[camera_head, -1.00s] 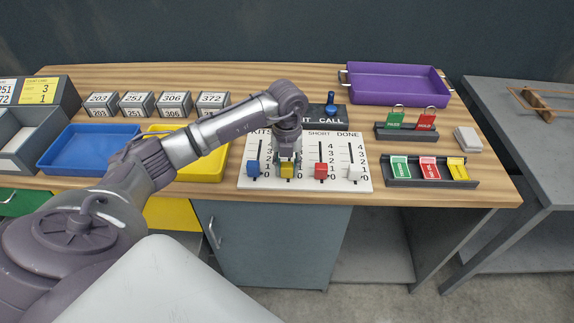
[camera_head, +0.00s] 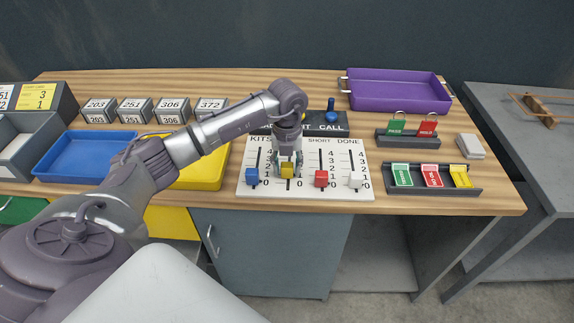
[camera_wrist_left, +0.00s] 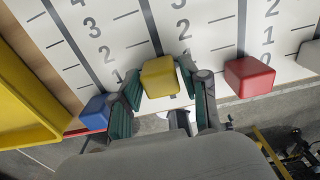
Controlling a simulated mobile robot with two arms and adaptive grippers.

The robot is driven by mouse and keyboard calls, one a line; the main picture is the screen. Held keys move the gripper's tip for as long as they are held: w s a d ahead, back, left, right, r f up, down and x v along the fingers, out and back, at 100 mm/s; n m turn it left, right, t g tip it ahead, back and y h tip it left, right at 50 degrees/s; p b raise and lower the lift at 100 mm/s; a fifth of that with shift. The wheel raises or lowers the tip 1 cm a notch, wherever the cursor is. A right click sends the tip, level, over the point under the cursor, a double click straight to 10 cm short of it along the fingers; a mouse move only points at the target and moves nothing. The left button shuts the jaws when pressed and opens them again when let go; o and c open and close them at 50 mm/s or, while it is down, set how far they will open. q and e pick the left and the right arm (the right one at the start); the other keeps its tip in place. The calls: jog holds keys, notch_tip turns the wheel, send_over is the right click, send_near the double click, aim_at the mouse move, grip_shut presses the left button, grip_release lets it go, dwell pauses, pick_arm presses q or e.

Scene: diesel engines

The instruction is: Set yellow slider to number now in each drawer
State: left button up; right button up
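The white slider board (camera_head: 315,189) has blue (camera_head: 252,176), yellow (camera_head: 288,170), red (camera_head: 321,179) and white (camera_head: 355,180) sliders in upright slots numbered from 0. The yellow slider sits a little higher than the others, near the low numbers; its exact mark is hidden. My left gripper (camera_head: 287,163) reaches down over it. In the left wrist view, the gripper's fingers (camera_wrist_left: 161,98) lie on both sides of the yellow slider (camera_wrist_left: 160,77), closed against it. The yellow drawer front (camera_head: 172,218) is partly behind my arm; a green drawer front (camera_head: 20,210) is at the left. My right gripper is out of view.
Blue (camera_head: 85,155) and yellow (camera_head: 205,175) trays stand left of the board, with numbered blocks (camera_head: 172,110) behind. A blue-handled call lever (camera_head: 331,117), purple tray (camera_head: 397,91) and tag holders (camera_head: 432,190) are behind and right. Red (camera_wrist_left: 250,77) and blue sliders flank my fingers closely.

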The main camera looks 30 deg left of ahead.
aim_at(287, 163)
pick_arm(q)
jog(key=shift+o, duration=0.7)
jog(key=shift+w+a+f, duration=0.1)
jog(key=shift+w, duration=0.05)
notch_tip(287, 163, up, 12)
